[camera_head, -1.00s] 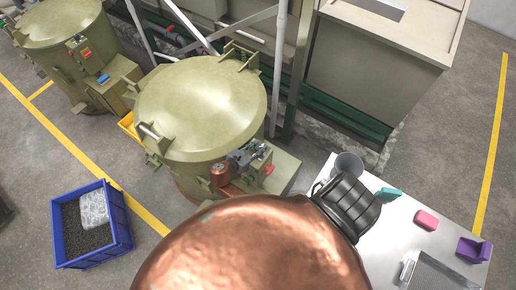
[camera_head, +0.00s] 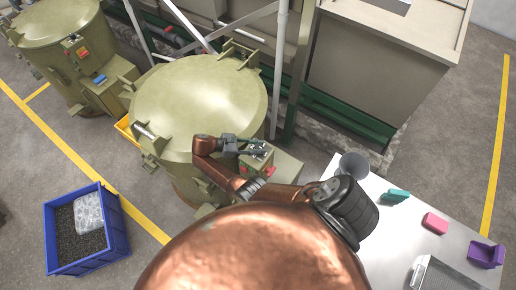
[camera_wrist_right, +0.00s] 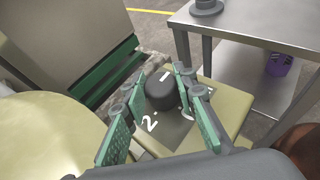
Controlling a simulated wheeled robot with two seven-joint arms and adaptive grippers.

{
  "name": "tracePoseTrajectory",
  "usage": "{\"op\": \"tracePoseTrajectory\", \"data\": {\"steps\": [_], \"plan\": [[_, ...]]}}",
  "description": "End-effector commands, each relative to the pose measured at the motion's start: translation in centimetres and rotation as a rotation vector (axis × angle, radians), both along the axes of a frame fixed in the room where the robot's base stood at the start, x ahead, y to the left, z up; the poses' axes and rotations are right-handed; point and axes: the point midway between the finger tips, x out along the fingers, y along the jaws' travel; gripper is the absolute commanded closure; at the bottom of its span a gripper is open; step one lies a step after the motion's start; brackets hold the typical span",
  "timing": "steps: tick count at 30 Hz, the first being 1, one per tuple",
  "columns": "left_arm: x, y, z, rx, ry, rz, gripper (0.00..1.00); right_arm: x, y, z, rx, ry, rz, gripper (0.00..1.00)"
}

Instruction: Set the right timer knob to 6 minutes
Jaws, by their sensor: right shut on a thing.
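The timer knob (camera_wrist_right: 161,90) is dark and round with a white pointer line on top, in the right wrist view. It stands on a grey dial plate (camera_wrist_right: 175,130) with white numbers; a 2 shows at its lower left and other marks are partly hidden. My right gripper (camera_wrist_right: 162,92) has its green-padded fingers on both sides of the knob and is shut on it. In the head view my right gripper (camera_head: 262,150) is at the control box (camera_head: 280,172) of the nearer olive barrel (camera_head: 200,105). The knob is hard to make out there. My left gripper is not in view.
A second olive barrel (camera_head: 60,40) stands at the upper left. A blue crate (camera_head: 112,240) sits on the floor. A steel table (camera_head: 405,230) with a grey cup, pink, teal and purple items is at the right. Green rails (camera_head: 345,115) run behind.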

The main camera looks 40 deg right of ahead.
Motion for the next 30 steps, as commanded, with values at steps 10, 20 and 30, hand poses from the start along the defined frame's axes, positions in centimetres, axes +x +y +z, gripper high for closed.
{"op": "tracePoseTrajectory", "data": {"steps": [10, 20, 30], "plan": [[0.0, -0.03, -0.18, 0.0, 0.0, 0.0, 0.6, -0.23, -0.17, -0.14, 0.0, 0.003, -0.022, 0.98], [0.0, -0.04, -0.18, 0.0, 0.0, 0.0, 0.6, -0.17, -0.12, -0.12, 0.0, 0.003, -0.019, 0.63], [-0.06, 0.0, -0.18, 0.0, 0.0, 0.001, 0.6, -0.01, 0.01, -0.05, 0.0, 0.001, -0.016, 0.56]]}}
